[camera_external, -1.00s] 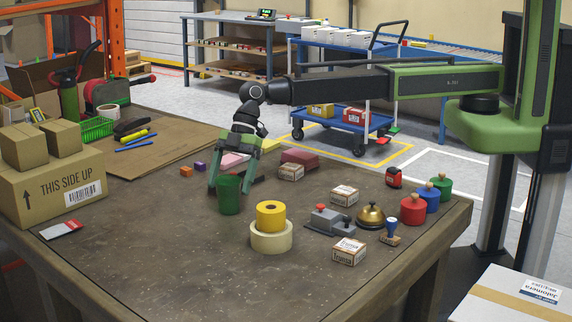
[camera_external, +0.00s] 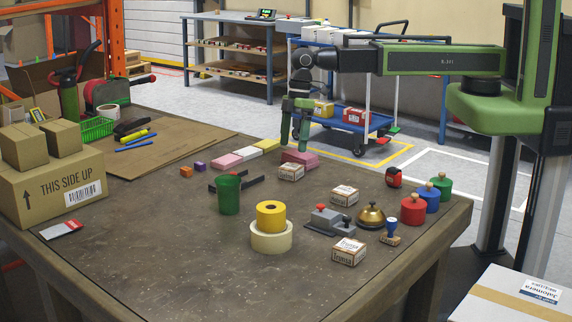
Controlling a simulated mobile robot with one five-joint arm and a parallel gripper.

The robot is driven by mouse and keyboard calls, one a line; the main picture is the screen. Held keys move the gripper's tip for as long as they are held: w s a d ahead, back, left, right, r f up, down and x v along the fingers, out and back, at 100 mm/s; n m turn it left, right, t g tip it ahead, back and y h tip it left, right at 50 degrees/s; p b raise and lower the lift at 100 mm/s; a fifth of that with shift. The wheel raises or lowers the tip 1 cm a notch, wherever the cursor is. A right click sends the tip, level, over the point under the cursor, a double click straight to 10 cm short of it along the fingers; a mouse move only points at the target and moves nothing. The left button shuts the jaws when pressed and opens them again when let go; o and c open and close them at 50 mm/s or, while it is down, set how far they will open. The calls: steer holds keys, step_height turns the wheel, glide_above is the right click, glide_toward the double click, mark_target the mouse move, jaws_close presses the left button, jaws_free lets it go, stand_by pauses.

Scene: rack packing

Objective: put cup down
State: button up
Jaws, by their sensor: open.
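The green cup (camera_external: 229,196) stands upright on the brown workbench (camera_external: 180,235), left of the stacked tape rolls. My gripper (camera_external: 294,142) is open and empty. The cup's inside is mostly hidden from this side.
A yellow tape roll (camera_external: 270,215) sits on a cream roll (camera_external: 271,238) right of the cup. A black bracket (camera_external: 250,184) lies behind the cup. Small boxes, a bell (camera_external: 371,216) and coloured weights (camera_external: 413,210) occupy the right.

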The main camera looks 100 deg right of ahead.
steer(key=s+d+m+g+h, duration=0.1)
steer(key=s+d+m, duration=0.3)
steer(key=s+d, duration=0.5)
steer(key=s+h, duration=0.1)
steer(key=s, duration=0.2)
steer(key=shift+s+d+f+m+g, duration=0.25)
steer(key=shift+f+m+g, duration=0.05)
steer(key=shift+m, duration=0.1)
